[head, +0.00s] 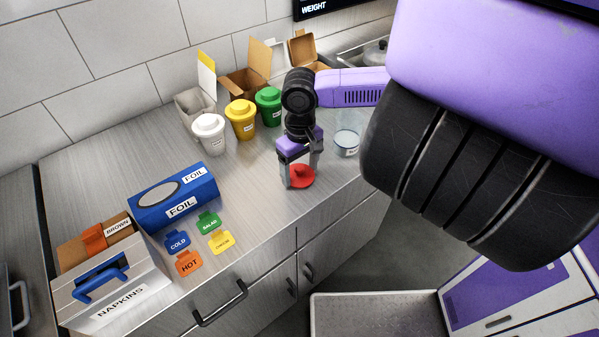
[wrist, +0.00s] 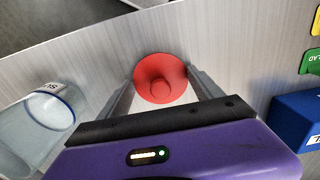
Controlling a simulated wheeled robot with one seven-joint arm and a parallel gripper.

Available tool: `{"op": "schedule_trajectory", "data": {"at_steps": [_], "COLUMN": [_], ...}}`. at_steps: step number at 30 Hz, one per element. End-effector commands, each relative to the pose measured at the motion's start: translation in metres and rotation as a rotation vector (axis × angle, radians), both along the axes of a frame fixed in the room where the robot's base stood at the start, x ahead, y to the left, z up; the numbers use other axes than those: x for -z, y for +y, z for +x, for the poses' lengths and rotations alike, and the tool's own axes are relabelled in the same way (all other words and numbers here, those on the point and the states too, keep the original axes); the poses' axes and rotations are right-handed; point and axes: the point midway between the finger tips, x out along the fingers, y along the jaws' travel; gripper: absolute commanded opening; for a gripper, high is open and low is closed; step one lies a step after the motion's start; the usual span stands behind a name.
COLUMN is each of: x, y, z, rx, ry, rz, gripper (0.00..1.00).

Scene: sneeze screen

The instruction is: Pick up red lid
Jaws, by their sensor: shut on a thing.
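The red lid (head: 301,177) is a round disc with a raised knob, near the front edge of the steel counter. In the head view my gripper (head: 300,181) points down over it with a finger on each side. In the wrist view the red lid (wrist: 160,80) lies between the fingertips of my gripper (wrist: 162,80), which is shut on it. The lid looks level and at or very near the counter top; I cannot tell whether it touches.
A clear labelled container (head: 346,143) stands just right of my gripper. White (head: 209,134), yellow (head: 241,120) and green (head: 269,106) lidded cups stand behind to the left. A blue foil box (head: 173,196) and small coloured tags lie left. The counter between them is clear.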

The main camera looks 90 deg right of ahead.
Motion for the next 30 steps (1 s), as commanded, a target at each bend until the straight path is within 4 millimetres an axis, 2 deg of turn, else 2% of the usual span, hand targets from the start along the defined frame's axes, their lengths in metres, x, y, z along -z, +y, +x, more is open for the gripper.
{"op": "schedule_trajectory", "data": {"at_steps": [5, 11, 14, 24, 30], "x": [-0.005, -0.028, -0.049, -0.143, -0.180], "y": [0.000, -0.001, -0.001, -0.001, -0.001], "z": [0.000, 0.000, 0.000, 0.000, 0.001], "rx": [0.000, -0.001, 0.000, 0.000, -0.001], "ry": [0.000, 0.000, -0.002, -0.002, -0.001], "rz": [0.000, -0.002, -0.004, -0.004, -0.002], "gripper": [0.37, 0.37, 0.37, 0.37, 0.37]}}
